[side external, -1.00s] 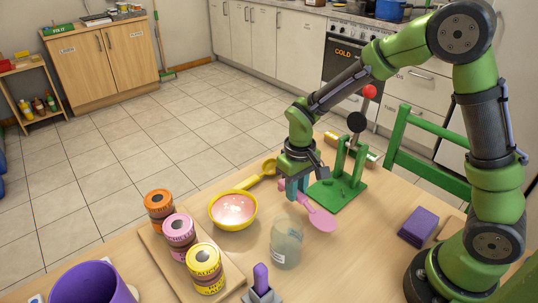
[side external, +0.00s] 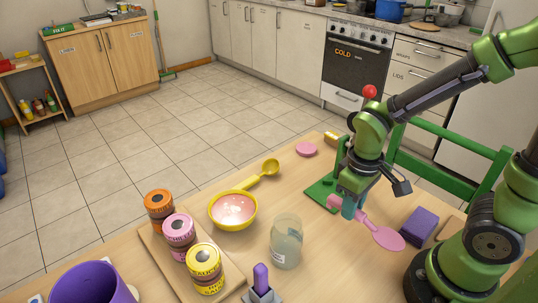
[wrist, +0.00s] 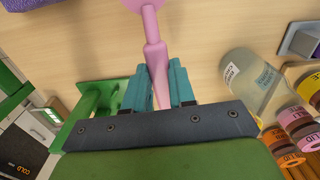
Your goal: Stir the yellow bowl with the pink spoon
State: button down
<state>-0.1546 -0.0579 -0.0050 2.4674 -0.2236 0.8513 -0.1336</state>
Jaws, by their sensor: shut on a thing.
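The yellow bowl (side external: 222,222) stands on the wooden table, left of centre, with pink contents inside. My gripper (side external: 352,208) is right of the bowl, well away from it, near the green stand. Its teal fingers are shut on the pink spoon (side external: 387,237) by the handle. The spoon's broad end points toward the lower right, near the purple block. In the wrist view, the spoon (wrist: 152,35) runs up from between the fingers (wrist: 158,78), its broad end cut off at the top edge.
A glass jar (side external: 286,245) stands between bowl and gripper. The green stand (side external: 322,190) is just behind my gripper. A purple block (side external: 420,224) lies right. A yellow ladle (side external: 263,173) lies behind the bowl. Stacked tins (side external: 180,238) stand left; a purple-handled item (side external: 261,278) is in front.

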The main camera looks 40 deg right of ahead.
jog(key=w+d+r, duration=1.1)
jog(key=w, duration=0.2)
jog(key=w+a+f+t, duration=0.2)
jog(key=w+f+t, duration=0.2)
jog(key=w, duration=0.7)
jog(key=shift+w+a+r+n+t+y, duration=0.35)
jog(key=shift+w+a+r+t+y, duration=0.65)
jog(key=shift+a+t, duration=1.2)
jog(key=shift+w+a+r+n+t+y, duration=0.55)
jog(key=shift+w+a+t, duration=0.75)
jog(key=shift+a, duration=1.65)
jog(key=s+a+r+n+t+y, duration=0.1)
jog(key=s+a+r+n+y, duration=0.1)
jog(key=s+a+y, duration=0.3)
jog(key=s+a+r+n+y, duration=0.1)
jog(key=a+n+y, duration=0.15)
jog(key=a, duration=0.45)
notch_tip(320, 180, down, 9)
jog(key=s, duration=0.1)
jog(key=shift+a+f+y, duration=0.15)
jog(key=shift+f+y, duration=0.05)
jog(key=shift+y, duration=0.1)
